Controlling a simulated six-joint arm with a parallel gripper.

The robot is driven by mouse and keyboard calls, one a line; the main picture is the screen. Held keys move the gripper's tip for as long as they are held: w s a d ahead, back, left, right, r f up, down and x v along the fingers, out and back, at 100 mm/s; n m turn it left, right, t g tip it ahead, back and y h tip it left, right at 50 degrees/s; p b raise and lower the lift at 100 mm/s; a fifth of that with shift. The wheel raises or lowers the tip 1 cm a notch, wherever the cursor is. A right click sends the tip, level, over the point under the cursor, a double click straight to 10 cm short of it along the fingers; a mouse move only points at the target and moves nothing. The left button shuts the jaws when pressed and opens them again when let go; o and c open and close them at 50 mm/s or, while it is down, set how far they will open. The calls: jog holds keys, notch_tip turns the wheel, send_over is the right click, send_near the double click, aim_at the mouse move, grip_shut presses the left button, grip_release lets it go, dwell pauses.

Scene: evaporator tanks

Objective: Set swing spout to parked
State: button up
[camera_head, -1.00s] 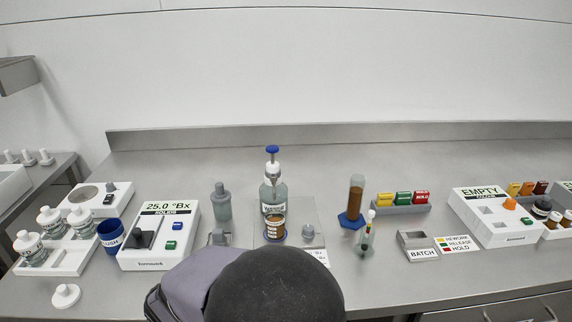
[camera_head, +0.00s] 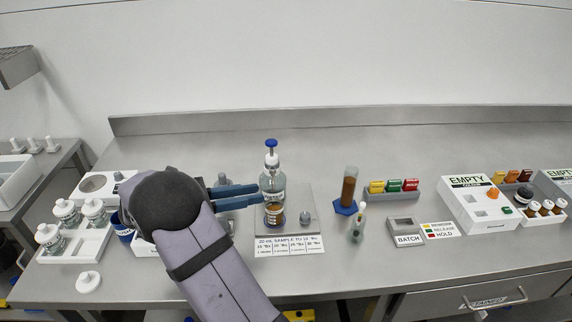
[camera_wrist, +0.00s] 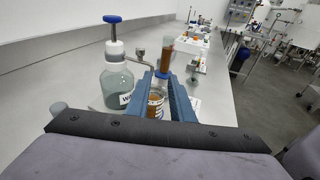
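A clear dispenser bottle (camera_head: 271,182) with a blue-topped pump stands on a grey plate. It also shows in the wrist view (camera_wrist: 117,82). Its metal swing spout (camera_wrist: 139,58) reaches right from the neck, toward my fingertips in that view. A cup of brown liquid (camera_head: 274,214) stands in front of the bottle; in the wrist view it shows between my fingers (camera_wrist: 155,102). My gripper (camera_head: 258,194) comes from the left, its blue fingers apart and empty, tips beside the bottle. In the wrist view my gripper (camera_wrist: 161,76) points at the spout's end; contact cannot be told.
A cylinder of brown liquid on a blue base (camera_head: 348,191) and a small pipette bottle (camera_head: 357,228) stand to the right. A label strip (camera_head: 290,244) lies in front of the plate. My arm partly hides the blue cup (camera_head: 123,228) and the meter at left.

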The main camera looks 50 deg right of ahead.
aim_at(273, 175)
jog(key=w+d+r+h, duration=0.2)
jog(key=w, duration=0.1)
jog(key=p+x, duration=0.3)
jog(key=x, duration=0.8)
jog(key=shift+d+n, duration=0.25)
jog(key=shift+n, duration=0.15)
grip_shut()
